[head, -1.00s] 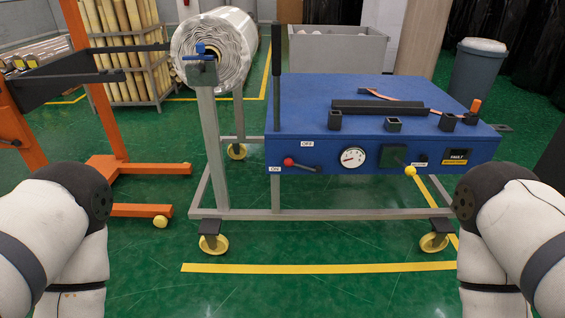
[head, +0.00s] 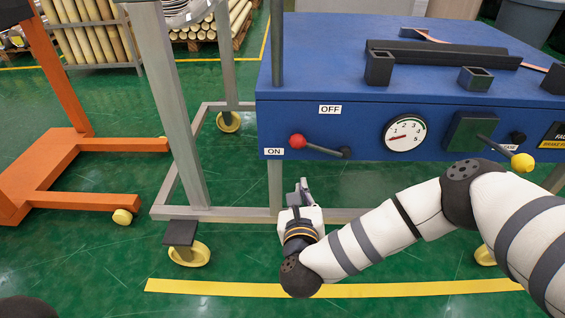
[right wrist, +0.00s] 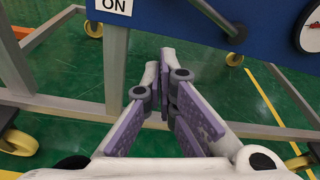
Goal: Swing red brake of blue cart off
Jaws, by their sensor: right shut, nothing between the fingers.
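The blue cart (head: 360,80) fills the right half of the head view. On its front panel, a lever with a red ball knob (head: 297,141) points left beside the ON label (head: 272,152), its dark pivot to the right. The OFF label (head: 330,109) is higher up. In the right wrist view the ON label (right wrist: 114,5) and part of the lever (right wrist: 218,18) show; the red knob is out of that view. My right gripper (head: 303,186) is shut and empty, below the red knob and apart from it. My left gripper is not in view.
A gauge (head: 404,133) and a yellow-knobbed lever (head: 522,161) sit farther right on the panel. The cart's grey frame (head: 240,214) and a caster (head: 189,252) are below. An orange stand (head: 75,165) is at left. Green floor (head: 80,275) is open in front.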

